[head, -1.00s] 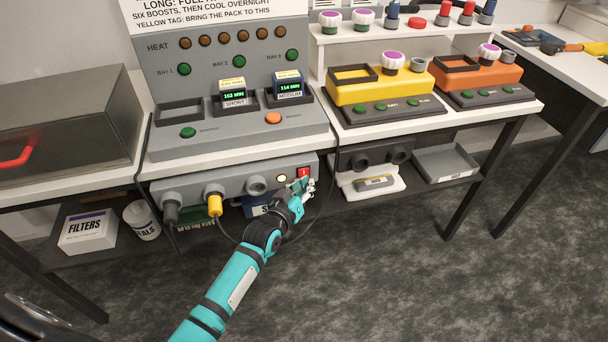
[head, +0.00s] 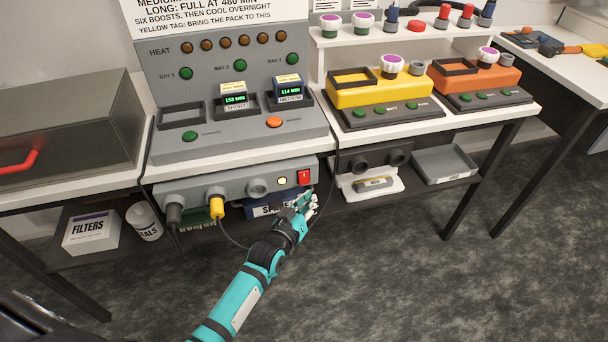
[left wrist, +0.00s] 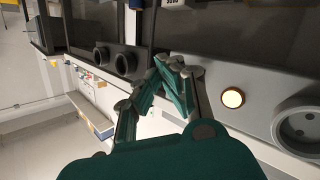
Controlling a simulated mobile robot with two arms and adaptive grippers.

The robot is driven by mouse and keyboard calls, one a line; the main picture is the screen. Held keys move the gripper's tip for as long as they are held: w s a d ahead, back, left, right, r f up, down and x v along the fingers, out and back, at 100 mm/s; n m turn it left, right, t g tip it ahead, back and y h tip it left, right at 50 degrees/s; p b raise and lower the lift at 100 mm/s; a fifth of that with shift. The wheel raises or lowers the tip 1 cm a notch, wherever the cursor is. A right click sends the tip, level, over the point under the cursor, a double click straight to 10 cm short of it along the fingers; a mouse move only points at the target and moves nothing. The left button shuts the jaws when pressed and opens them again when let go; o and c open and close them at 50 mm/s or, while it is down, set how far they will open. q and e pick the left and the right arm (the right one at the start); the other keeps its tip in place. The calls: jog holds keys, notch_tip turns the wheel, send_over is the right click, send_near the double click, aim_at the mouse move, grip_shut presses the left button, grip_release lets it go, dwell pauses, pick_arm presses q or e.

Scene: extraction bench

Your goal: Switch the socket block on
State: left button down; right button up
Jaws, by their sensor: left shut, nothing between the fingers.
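The grey socket block (head: 235,188) hangs under the front edge of the bench. A round lamp (head: 282,181) glows pale yellow and also glows in the left wrist view (left wrist: 232,98). The red rocker switch (head: 304,177) is at the block's right end; I cannot tell it in the left wrist view. My left gripper (head: 309,200) is shut and empty, just below the switch. Its closed fingers also show in the left wrist view (left wrist: 172,68). My right gripper is out of view.
A charging station (head: 235,130) with two packs stands above the block. A lower shelf holds a filters box (head: 91,231), a white tub (head: 144,221) and a blue bin (head: 262,208) behind my gripper. A black cable hangs close to the right of the switch.

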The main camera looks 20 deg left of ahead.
pick_arm(q)
jog(key=shift+s+d+f, duration=0.15)
jog(key=shift+s+d, duration=0.45)
jog(key=shift+s, duration=0.25)
jog(key=s+a+f+m+g, duration=0.1)
jog(key=s+f+g, duration=0.1)
jog(key=s+f, duration=0.55)
jog(key=s+f+m+g, duration=0.1)
jog(key=s+f+g, duration=0.25)
jog(key=f, duration=0.65)
jog(key=s+a+f+m+g, duration=0.1)
jog(key=s+f+g, duration=0.1)
jog(key=s+f, duration=0.5)
jog(key=s+a+f+g, duration=0.1)
jog(key=s+f, duration=0.4)
jog(key=s, duration=0.5)
jog(key=s+a+f+m+g+y, duration=0.1)
jog(key=s+f, duration=0.4)
jog(key=s, duration=0.5)
jog(key=s+a+f+m+g+y, duration=0.1)
jog(key=s+a+f+g, duration=0.2)
jog(key=s, duration=0.8)
notch_tip(320, 180, down, 3)
jog(key=shift+g+p, duration=0.4)
jog(key=shift+g, duration=0.65)
